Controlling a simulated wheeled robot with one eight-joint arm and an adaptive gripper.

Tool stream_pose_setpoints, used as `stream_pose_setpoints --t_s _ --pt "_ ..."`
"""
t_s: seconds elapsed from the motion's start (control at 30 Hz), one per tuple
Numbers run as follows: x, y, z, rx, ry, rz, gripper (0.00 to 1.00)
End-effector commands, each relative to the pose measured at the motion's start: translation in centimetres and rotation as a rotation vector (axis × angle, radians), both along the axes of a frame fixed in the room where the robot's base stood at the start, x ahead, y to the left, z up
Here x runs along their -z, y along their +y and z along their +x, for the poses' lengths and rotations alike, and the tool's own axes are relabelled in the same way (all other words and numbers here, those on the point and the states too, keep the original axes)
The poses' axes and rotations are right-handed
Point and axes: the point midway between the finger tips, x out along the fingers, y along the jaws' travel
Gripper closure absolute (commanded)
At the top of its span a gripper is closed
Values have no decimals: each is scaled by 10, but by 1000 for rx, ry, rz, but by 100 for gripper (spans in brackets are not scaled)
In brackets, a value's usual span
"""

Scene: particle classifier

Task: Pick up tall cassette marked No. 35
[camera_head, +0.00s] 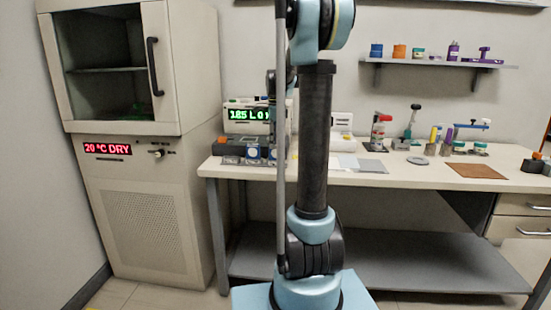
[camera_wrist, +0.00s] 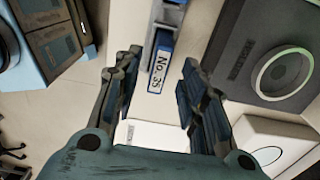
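The tall cassette marked No. 35 (camera_wrist: 157,72) is in the upper middle of the wrist view. It has a blue body and a white label with dark lettering. My gripper (camera_wrist: 159,61) is open, with one finger on each side of the cassette's labelled end. Neither finger clearly touches it; the depth between them is hard to judge. In the head view my arm hides most of the area around the gripper, and I cannot make out the No. 35 label there.
In the wrist view a dark box with a round ring (camera_wrist: 285,72) is right of the cassette. A drying cabinet (camera_head: 140,185) stands left of the bench.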

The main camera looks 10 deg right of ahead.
Motion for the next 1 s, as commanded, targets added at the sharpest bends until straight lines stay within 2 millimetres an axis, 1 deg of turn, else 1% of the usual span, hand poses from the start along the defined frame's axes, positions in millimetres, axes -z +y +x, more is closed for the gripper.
stream_pose_setpoints --t_s 0.03,0.1,0.2,0.47,0.5,0.57,0.6,0.67,1.0 --pt "7 1 0 0 0 0 62" --pt "16 1 0 0 0 0 62" --pt "23 1 0 0 0 0 62" --pt "26 1 0 0 0 0 62" --pt "26 1 0 0 0 0 64" --pt "26 1 0 0 0 0 78" --pt "26 1 0 0 0 0 87" --pt "26 1 0 0 0 0 100" --pt "25 1 0 0 0 0 100"
